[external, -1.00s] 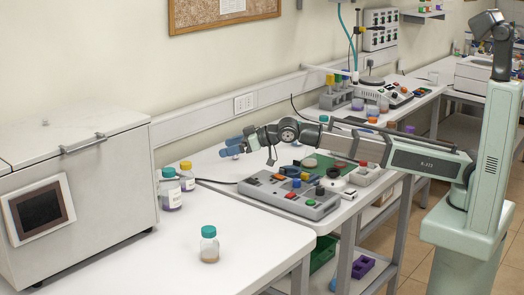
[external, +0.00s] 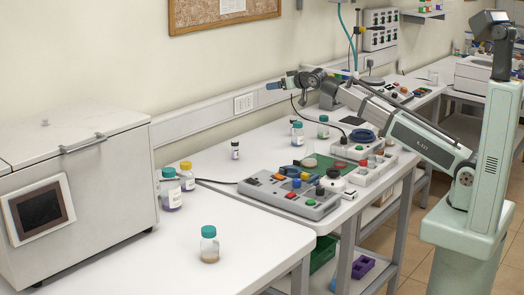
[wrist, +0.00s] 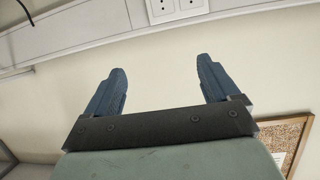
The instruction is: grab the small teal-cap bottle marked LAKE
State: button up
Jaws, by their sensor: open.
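A small bottle with a teal cap (external: 209,246) stands upright on the front white table, with brownish liquid at its bottom. Another teal-capped bottle (external: 170,190), with purple contents, stands beside the white box. Two more bottles with teal or green-blue caps, one (external: 297,134) and another (external: 323,128), stand on the far bench. No label is legible, so I cannot tell which is marked LAKE. My gripper (external: 272,84) is raised near the wall, away from all bottles. In the wrist view its blue fingers (wrist: 161,67) are apart with nothing between them.
A yellow-capped bottle (external: 187,177) stands behind the purple one. A small dark-capped vial (external: 235,150) stands near the wall. A grey button panel (external: 290,196) occupies the middle bench. The white box (external: 85,190) borders the left. The front table is mostly clear.

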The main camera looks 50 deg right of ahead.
jog(key=s+d+m+g+h, duration=0.1)
jog(key=d+m+h, duration=0.1)
jog(key=d, duration=0.8)
jog(key=m+g, duration=0.4)
jog(key=g, duration=0.6)
send_near(315, 121)
jog(key=x, duration=0.9)
jog(key=shift+d, duration=0.3)
jog(key=shift+x, duration=2.65)
jog(key=shift+d, duration=0.15)
jog(key=shift+s, duration=0.1)
jog(key=c, duration=1.3)
